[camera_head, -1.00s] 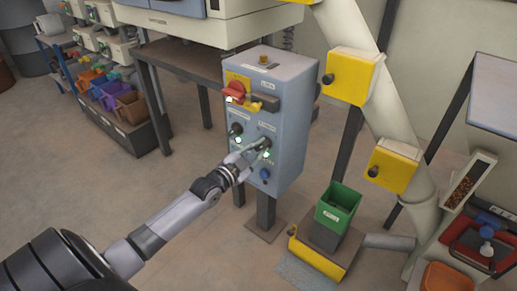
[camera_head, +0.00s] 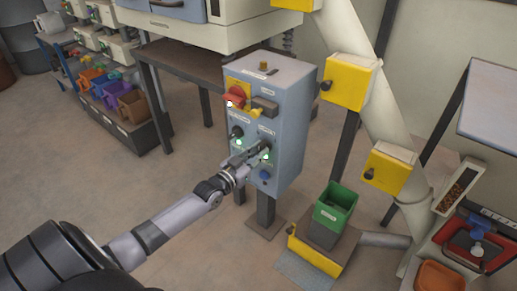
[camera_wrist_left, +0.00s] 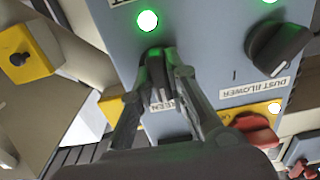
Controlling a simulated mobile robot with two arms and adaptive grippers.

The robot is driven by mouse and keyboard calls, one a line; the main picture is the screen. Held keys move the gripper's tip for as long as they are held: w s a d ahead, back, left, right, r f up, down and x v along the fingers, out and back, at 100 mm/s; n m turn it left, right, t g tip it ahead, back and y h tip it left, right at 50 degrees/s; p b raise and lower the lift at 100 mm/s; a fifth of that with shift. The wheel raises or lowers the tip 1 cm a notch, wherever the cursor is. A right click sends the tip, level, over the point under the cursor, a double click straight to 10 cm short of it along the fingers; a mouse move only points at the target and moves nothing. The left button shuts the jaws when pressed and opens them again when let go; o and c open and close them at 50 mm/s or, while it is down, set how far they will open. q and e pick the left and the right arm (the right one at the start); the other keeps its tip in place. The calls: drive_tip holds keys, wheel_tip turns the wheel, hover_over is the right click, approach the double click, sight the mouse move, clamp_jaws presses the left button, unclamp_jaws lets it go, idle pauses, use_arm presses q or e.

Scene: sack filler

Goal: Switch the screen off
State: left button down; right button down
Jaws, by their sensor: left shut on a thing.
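The blue-grey control box (camera_head: 285,125) stands on a post in the middle of the head view. Its SCREEN knob (camera_wrist_left: 157,78) is dark, and my left gripper (camera_wrist_left: 158,85) is shut on it, one finger on each side. In the head view my left gripper (camera_head: 243,158) reaches the knob at the right of the front panel. The label near the knob is partly covered by a finger. A green lamp (camera_wrist_left: 147,20) beside this knob is lit. My right gripper is not in view.
The DUST BLOWER knob (camera_wrist_left: 278,48) is beside the SCREEN knob, its green lamp (camera_wrist_left: 262,12) lit. A red switch (camera_head: 234,97) on a yellow plate is above, a blue button (camera_head: 264,174) below. A green bin (camera_head: 335,204) stands to the right.

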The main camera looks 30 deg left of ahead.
use_arm(q)
drive_tip(key=shift+n+p, duration=0.5)
drive_tip(key=shift+n, duration=3.4)
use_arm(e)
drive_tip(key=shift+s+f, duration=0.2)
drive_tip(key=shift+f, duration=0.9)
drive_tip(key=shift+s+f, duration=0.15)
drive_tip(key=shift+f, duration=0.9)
use_arm(q)
drive_tip(key=shift+n, duration=0.3)
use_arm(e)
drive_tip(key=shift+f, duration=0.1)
use_arm(q)
drive_tip(key=c, duration=1.6)
unclamp_jaws()
drive_tip(key=shift+o, duration=0.2)
drive_tip(key=s, duration=1.2)
drive_tip(key=shift+a, duration=0.45)
